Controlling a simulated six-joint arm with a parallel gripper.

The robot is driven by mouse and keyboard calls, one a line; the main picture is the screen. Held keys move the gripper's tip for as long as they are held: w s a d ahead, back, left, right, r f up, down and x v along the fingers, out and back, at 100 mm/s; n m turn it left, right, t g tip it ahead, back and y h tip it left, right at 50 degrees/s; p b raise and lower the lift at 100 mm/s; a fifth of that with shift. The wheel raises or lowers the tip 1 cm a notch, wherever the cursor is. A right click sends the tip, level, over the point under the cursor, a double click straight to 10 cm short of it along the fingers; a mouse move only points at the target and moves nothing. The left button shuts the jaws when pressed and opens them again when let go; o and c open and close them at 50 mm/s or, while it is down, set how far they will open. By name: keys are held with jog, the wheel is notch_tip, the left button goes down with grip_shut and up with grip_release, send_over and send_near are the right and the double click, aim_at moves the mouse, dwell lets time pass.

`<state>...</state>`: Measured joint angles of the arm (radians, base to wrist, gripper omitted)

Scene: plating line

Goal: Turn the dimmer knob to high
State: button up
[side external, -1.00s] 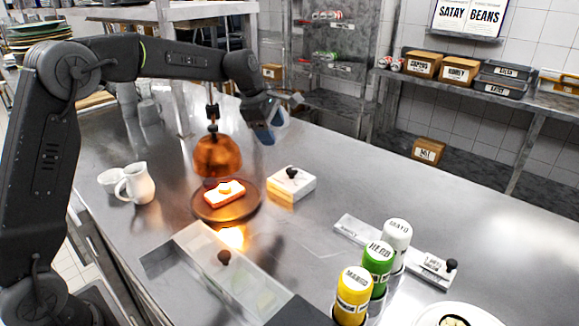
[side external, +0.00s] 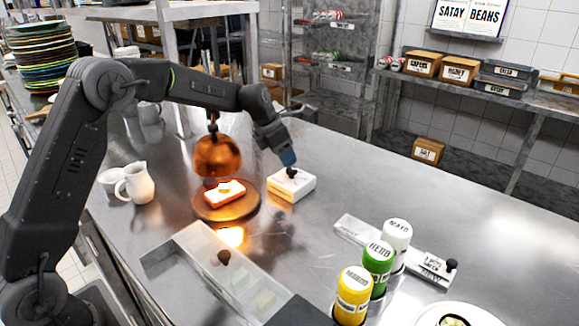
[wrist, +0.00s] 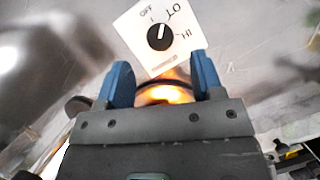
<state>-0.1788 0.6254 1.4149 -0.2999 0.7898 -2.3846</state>
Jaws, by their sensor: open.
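The dimmer is a white box (side external: 300,187) with a black knob (side external: 291,172) on top, on the steel counter right of the lamp. In the wrist view the black knob (wrist: 160,38) has OFF, LO and HI printed around it. Its white line points up and slightly right, roughly toward LO and away from HI. My gripper (side external: 288,159) is just above the knob in the side view. In the wrist view my gripper (wrist: 162,74) is open, its blue fingers apart with nothing between them; the knob shows beyond the fingertips.
A copper heat lamp (side external: 218,157) hangs left of the dimmer over toast on a round brown plate (side external: 213,213). A clear-lidded bin (side external: 215,268), a white jug (side external: 136,184) and several labelled bottles (side external: 378,262) stand around. The counter right of the dimmer is clear.

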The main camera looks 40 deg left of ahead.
aim_at(291, 169)
jog(key=shift+x, duration=2.6)
jog(key=shift+c, duration=0.4)
jog(key=c, duration=0.8)
jog(key=shift+c, duration=0.2)
jog(key=shift+a+m+g+h, duration=0.1)
jog(key=shift+m+g+h, duration=0.3)
jog(key=shift+m, duration=1)
jog(key=shift+a+m+g+h, duration=0.1)
jog(key=shift+m+g+h, duration=0.25)
jog(key=shift+m, duration=1.05)
jog(key=o, duration=0.9)
